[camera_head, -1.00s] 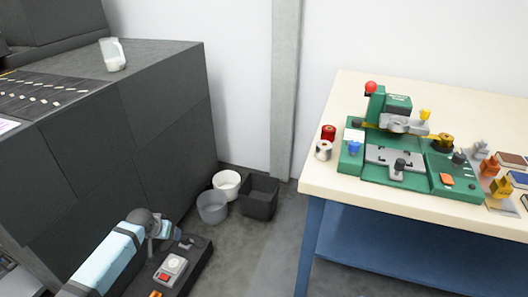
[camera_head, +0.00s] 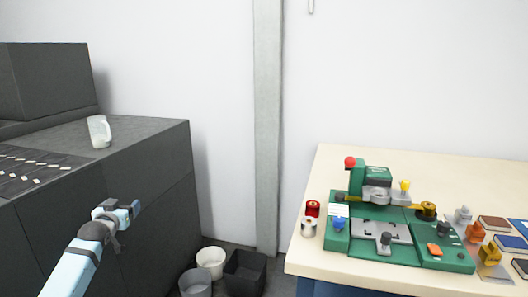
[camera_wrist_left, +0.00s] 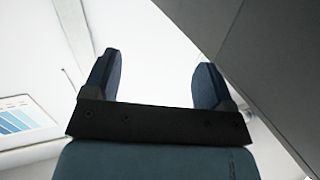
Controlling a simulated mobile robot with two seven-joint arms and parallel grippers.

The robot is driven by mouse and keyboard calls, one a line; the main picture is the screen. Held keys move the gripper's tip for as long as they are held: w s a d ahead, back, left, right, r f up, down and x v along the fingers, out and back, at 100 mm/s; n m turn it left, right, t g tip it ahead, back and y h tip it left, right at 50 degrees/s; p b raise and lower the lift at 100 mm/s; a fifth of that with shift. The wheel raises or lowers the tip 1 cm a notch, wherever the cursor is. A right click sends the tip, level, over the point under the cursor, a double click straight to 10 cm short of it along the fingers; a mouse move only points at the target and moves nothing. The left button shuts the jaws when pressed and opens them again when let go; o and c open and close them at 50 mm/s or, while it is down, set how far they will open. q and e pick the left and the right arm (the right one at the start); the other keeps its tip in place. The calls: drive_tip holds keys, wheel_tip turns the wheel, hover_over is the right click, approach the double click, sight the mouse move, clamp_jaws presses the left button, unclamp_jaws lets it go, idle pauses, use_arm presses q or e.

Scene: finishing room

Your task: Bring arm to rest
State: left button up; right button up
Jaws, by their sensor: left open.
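My left arm, light blue with grey joints, comes in from the lower left in the head view. Its gripper (camera_head: 130,211) is raised in front of the side of the dark grey machine block and holds nothing. In the left wrist view the two dark blue fingers of this gripper (camera_wrist_left: 157,72) stand wide apart. Between them are only pale wall or ceiling and part of a grey surface. My right gripper shows in neither view.
The dark grey block (camera_head: 150,165) with a white bottle (camera_head: 99,131) stands left. A cream-topped table (camera_head: 400,165) with a green machine (camera_head: 375,235) stands right. Two buckets (camera_head: 210,260) and a black bin (camera_head: 245,272) are on the floor between, beside a grey post (camera_head: 267,120).

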use_arm(q)
drive_tip(key=s+d+f+m+t+h+b, duration=0.15)
drive_tip(key=s+d+f+h, duration=0.3)
drive_tip(key=s+d, duration=0.75)
drive_tip(key=s+d+f+m+g+h+b, duration=0.1)
drive_tip(key=s+d+f+m+h+b, duration=0.15)
drive_tip(key=s+d+f, duration=0.65)
drive_tip(key=s+d+r+h+b, duration=0.1)
drive_tip(key=s+d+r, duration=0.25)
drive_tip(key=s, duration=0.45)
drive_tip(key=s+d+r+n+h, duration=0.15)
drive_tip(key=s+d, duration=0.25)
drive_tip(key=s, duration=0.5)
drive_tip(key=s+d+r+m+h+b, duration=0.1)
drive_tip(key=s+d+r, duration=0.25)
drive_tip(key=s, duration=0.45)
drive_tip(key=s+a+r+g+y+p, duration=0.3)
drive_tip(key=a+r+g+y+p, duration=0.3)
drive_tip(key=p, duration=3.2)
drive_tip(key=shift+s+a+r+n, duration=0.25)
drive_tip(key=shift+a+n, duration=0.1)
drive_tip(key=shift+a, duration=0.7)
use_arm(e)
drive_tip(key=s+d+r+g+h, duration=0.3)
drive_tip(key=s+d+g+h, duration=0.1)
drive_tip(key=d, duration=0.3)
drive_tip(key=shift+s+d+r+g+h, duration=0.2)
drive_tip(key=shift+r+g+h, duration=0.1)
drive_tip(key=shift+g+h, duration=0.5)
